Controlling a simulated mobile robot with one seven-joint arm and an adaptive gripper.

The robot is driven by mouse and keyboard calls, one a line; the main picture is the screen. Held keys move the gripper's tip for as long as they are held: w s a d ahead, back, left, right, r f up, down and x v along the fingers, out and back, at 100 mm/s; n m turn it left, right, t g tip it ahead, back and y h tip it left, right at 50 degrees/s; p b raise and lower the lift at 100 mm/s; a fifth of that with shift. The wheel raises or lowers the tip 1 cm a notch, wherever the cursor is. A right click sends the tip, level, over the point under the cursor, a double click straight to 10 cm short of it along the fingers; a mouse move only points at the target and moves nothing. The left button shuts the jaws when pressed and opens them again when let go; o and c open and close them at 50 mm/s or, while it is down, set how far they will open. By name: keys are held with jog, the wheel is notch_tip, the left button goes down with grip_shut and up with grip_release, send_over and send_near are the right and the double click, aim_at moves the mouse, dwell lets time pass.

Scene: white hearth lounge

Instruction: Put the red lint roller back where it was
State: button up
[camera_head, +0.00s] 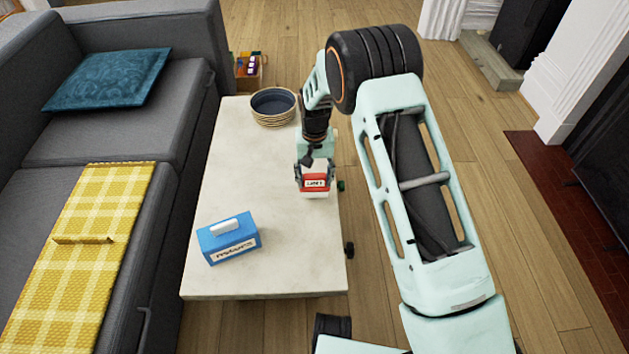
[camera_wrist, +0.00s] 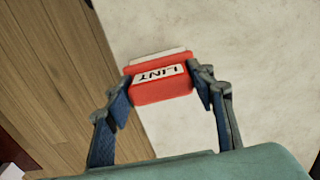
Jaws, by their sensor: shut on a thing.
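The red lint roller (camera_head: 315,182) shows as a red block with a white label reading "LINT" and a white part at one side. It is between the fingers of my gripper (camera_head: 314,175), over the right side of the pale table (camera_head: 225,180). In the wrist view, my gripper (camera_wrist: 165,95) is shut on the red lint roller (camera_wrist: 150,92), with a finger on each side of it. I cannot tell whether its underside touches the table top.
A blue box (camera_head: 229,238) with a white top piece and a label stands at the table's near left. A grey sofa (camera_head: 110,135) with a yellow blanket (camera_head: 85,250) lines the left. The table's middle is clear.

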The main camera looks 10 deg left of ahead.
jog(key=shift+f, duration=0.3)
jog(key=o, duration=0.7)
jog(key=shift+f, duration=0.1)
jog(key=shift+c, duration=0.2)
jog(key=o, duration=0.5)
notch_tip(320, 180, up, 12)
jog(key=p, duration=0.3)
jog(key=shift+r, duration=0.25)
